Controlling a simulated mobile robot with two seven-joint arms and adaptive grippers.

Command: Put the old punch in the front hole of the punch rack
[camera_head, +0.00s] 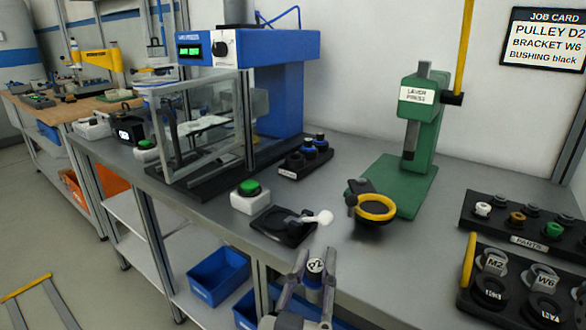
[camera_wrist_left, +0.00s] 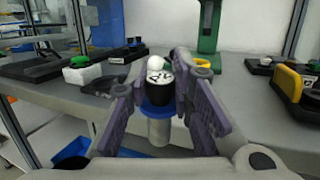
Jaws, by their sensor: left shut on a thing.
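My left gripper (camera_head: 315,280) is shut on a punch (camera_head: 316,266) in front of the bench edge. In the left wrist view the punch (camera_wrist_left: 159,84) has a marked white top, a black head, a blue collar and a grey shank pointing down between the fingers. The punch rack (camera_head: 290,171) is a low dark block on the bench, beyond and slightly left of the gripper, well apart from it. Blue-topped punches stand in its farther part; a dark round shape is at its near end. I cannot tell whether its front hole is empty. My right gripper is not in view.
A black fixture with a white-knobbed lever (camera_head: 288,224) and a green button box (camera_head: 250,196) stand between gripper and rack. The blue press (camera_head: 282,90) with clear guard is left, the green lever press (camera_head: 405,150) right. Parts trays (camera_head: 515,238) lie far right.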

